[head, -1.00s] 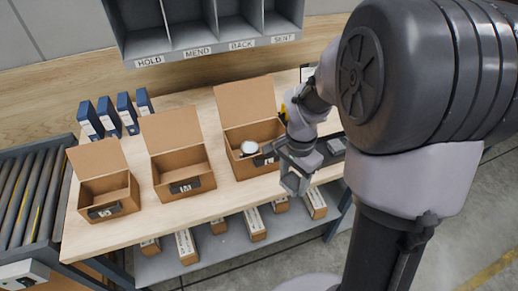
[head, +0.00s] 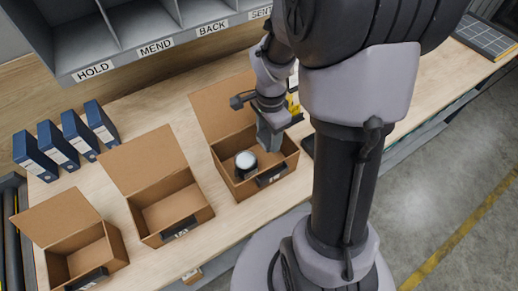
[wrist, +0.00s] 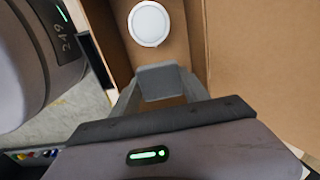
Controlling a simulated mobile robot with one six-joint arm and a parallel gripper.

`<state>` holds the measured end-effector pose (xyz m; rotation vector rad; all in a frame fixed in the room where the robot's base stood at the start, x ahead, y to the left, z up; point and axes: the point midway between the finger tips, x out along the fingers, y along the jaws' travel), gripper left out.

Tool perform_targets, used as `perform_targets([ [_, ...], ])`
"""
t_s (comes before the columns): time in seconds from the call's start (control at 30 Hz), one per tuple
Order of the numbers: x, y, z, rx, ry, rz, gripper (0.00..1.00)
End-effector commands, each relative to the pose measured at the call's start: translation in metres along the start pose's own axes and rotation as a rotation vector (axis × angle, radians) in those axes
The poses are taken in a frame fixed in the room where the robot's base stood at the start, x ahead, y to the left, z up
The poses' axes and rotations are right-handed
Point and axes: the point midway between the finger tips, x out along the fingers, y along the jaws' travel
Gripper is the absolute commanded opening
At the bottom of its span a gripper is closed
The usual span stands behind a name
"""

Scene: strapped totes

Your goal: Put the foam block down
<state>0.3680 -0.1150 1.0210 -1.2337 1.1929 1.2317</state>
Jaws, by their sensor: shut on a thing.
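My gripper (head: 269,138) points down over the right, largest open cardboard box (head: 222,161), toward its right side. It is shut on a grey foam block (wrist: 162,80), which shows between the fingers in the wrist view. In the head view the block and fingers blend together, and I cannot tell whether the block touches the box floor. A round white-topped item (head: 245,160) stands in the same box, left of my gripper; it also shows in the wrist view (wrist: 149,23), beyond the block.
Two smaller open boxes, a middle one (head: 172,209) and a left one (head: 88,258), stand on the wooden bench (head: 125,225). Several blue binders (head: 66,140) stand at the back left. Grey labelled cubbies (head: 140,30) are above. A yellow item (head: 293,104) is behind my gripper.

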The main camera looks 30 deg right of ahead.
Motion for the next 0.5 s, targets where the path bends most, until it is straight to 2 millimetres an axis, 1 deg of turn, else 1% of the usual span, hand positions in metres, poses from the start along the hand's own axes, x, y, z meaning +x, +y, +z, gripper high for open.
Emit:
perform_targets([
  [0.03, 0.010, 0.000, 0.000, 0.000, -0.001, 0.002, 0.16],
  [0.17, 0.029, 0.000, 0.000, -0.002, 0.000, 0.001, 0.16],
  [0.27, 0.049, 0.000, 0.000, 0.000, -0.001, 0.001, 0.16],
  [0.3, 0.051, 0.000, 0.000, 0.000, 0.000, 0.000, 0.16],
  [0.5, 0.049, -0.001, 0.000, -0.001, 0.000, -0.001, 0.16],
])
